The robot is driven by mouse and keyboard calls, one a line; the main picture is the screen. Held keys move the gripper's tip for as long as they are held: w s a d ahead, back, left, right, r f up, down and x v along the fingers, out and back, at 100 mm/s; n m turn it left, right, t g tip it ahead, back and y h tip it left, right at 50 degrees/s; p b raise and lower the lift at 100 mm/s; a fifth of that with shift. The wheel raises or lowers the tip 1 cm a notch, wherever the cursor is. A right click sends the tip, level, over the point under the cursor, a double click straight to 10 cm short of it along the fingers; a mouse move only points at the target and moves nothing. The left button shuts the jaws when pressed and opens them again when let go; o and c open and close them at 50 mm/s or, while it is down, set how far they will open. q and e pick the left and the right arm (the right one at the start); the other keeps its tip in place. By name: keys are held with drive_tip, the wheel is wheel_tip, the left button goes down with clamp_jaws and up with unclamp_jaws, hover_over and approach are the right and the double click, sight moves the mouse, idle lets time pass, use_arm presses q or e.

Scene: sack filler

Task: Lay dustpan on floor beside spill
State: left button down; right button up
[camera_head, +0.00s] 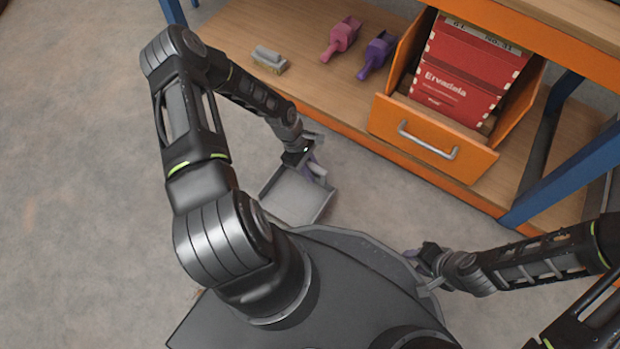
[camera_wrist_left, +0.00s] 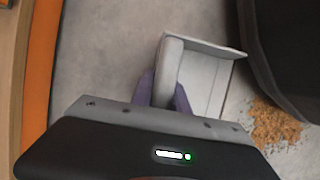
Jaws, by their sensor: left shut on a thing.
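A grey dustpan (camera_head: 290,195) is in front of the bench in the head view, over the floor. My left gripper (camera_head: 314,165) is shut on its handle. The left wrist view shows the dustpan (camera_wrist_left: 208,82) with its handle between the purple fingertips of my left gripper (camera_wrist_left: 168,92). I cannot tell whether the pan touches the floor. The spill (camera_wrist_left: 274,124), a patch of orange-brown grains, lies on the floor to the right of the pan, apart from it, beside my dark base. My right gripper (camera_head: 425,266) is near my base at the right; its fingers are too small to judge.
A wooden bench shelf (camera_head: 290,95) with an orange edge carries a grey brush-like item (camera_head: 269,58), a pink scoop (camera_head: 341,39) and a purple scoop (camera_head: 377,54). An orange drawer (camera_head: 431,138) holds red boxes (camera_head: 462,75). Bare floor (camera_head: 80,150) lies open at left.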

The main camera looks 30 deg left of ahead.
sight(295, 192)
use_arm(q)
drive_tip(key=shift+f+b, duration=0.95)
drive_tip(key=shift+f, duration=1)
drive_tip(key=c, duration=1.3)
unclamp_jaws()
